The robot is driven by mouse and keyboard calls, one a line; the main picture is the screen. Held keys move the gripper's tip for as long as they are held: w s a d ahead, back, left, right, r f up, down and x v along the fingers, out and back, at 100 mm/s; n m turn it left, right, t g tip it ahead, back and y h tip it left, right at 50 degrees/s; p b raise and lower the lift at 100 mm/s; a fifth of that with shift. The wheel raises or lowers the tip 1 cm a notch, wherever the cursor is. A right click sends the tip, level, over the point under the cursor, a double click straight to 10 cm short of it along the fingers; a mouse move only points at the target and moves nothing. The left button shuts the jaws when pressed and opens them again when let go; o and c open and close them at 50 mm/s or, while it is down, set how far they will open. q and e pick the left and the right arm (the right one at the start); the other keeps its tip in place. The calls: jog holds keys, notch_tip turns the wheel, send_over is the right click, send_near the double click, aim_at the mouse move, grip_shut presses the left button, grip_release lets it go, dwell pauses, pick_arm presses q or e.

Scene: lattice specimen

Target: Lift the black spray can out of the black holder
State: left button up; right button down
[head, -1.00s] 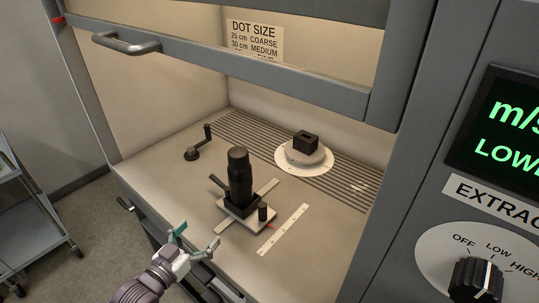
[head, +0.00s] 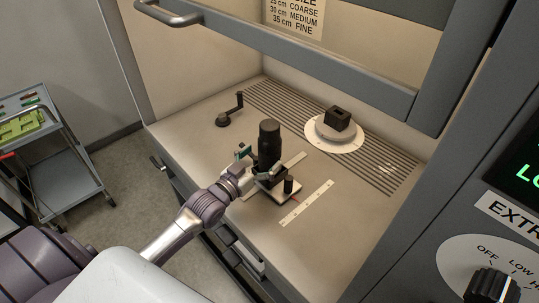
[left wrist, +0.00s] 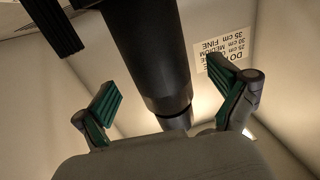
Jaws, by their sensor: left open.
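The black spray can (head: 269,138) stands upright in the black holder (head: 268,183) on the hood's work surface. My left gripper (head: 254,164) is at the can's near left side, open, low on its body. In the left wrist view the can (left wrist: 148,48) passes between the two spread green-padded fingers (left wrist: 172,100), with a gap visible on each side. The arm and fingers hide part of the holder and the can's lower end in the head view. My right gripper is not in view.
A short black post (head: 288,185) stands at the holder's right, near a white ruler strip (head: 306,203). A black crank (head: 230,110) stands behind left. The raised sash (head: 300,60) hangs above the opening.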

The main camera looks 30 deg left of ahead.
pick_arm(q)
jog(key=w, duration=0.2)
jog(key=shift+w+d, duration=0.25)
jog(key=shift+w, duration=0.15)
jog(key=shift+w+d+f+p, duration=0.1)
jog(key=shift+w+p, duration=0.2)
jog(key=shift+w, duration=0.1)
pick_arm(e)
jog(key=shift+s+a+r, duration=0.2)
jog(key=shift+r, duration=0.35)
pick_arm(q)
jog(key=shift+s, duration=0.15)
jog(key=shift+c, duration=0.2)
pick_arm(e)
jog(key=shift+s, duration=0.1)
pick_arm(q)
jog(key=shift+c, duration=1.2)
jog(key=c, duration=1.3)
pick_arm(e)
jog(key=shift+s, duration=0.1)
